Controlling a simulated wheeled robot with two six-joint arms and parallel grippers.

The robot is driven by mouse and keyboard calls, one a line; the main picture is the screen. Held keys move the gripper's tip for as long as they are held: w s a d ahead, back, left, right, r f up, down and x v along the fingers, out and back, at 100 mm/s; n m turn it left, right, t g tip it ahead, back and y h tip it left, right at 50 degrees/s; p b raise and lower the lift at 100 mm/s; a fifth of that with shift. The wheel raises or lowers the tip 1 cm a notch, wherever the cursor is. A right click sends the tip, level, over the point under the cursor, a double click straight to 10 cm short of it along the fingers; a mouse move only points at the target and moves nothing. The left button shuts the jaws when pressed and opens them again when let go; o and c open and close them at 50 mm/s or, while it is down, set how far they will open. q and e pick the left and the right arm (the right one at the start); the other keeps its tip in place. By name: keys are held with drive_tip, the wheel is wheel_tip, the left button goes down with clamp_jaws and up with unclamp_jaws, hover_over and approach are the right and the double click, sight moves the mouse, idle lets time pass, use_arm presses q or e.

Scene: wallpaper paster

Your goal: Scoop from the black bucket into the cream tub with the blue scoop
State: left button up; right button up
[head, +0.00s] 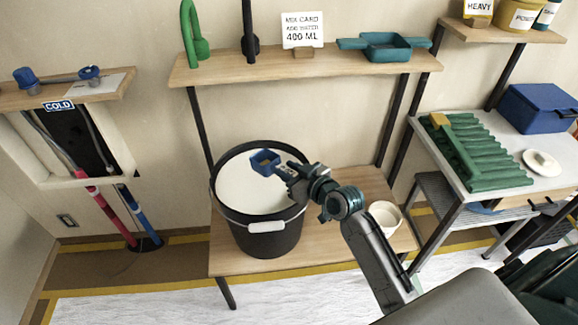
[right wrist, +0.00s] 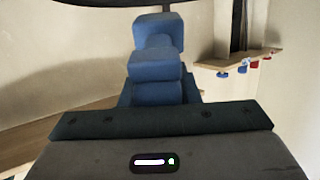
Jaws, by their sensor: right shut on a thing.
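The black bucket (head: 262,236) stands upright on the wooden bench and holds white material (head: 240,186). My right gripper (head: 284,172) is shut on the blue scoop (head: 265,160) and holds it over the bucket's mouth. The scoop's head is at or just above the white surface; I cannot tell if it touches or what it contains. In the right wrist view the blue scoop (right wrist: 156,62) points away from the gripper. The cream tub (head: 385,217) stands on the bench to the right of the bucket, partly behind my right arm. My left gripper is not in view.
A shelf (head: 340,68) above the bench carries a green tool, a card and a teal tray (head: 388,46). A table at the right bears a green ribbed mat (head: 478,155), a white lid and a blue box (head: 538,107). Bench space beside the tub is small.

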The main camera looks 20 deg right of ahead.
drive_tip(key=f, duration=0.1)
drive_tip(key=w+f+g, duration=0.1)
drive_tip(key=f, duration=0.1)
drive_tip(key=shift+a+f+h, duration=0.15)
drive_tip(key=shift+f+h, duration=0.1)
drive_tip(key=shift+h, duration=0.05)
drive_tip(key=shift+w+a+f+b, duration=0.1)
drive_tip(key=shift+w+f+b, duration=0.2)
drive_tip(key=shift+f+b, duration=0.4)
drive_tip(key=shift+w+a+f+b, duration=0.1)
drive_tip(key=shift+w+f+b, duration=0.25)
drive_tip(key=shift+f+b, duration=0.35)
drive_tip(key=shift+w+a+f+b, duration=0.1)
drive_tip(key=shift+w+f+b, duration=0.3)
drive_tip(key=shift+f, duration=0.45)
drive_tip(key=shift+s, duration=0.15)
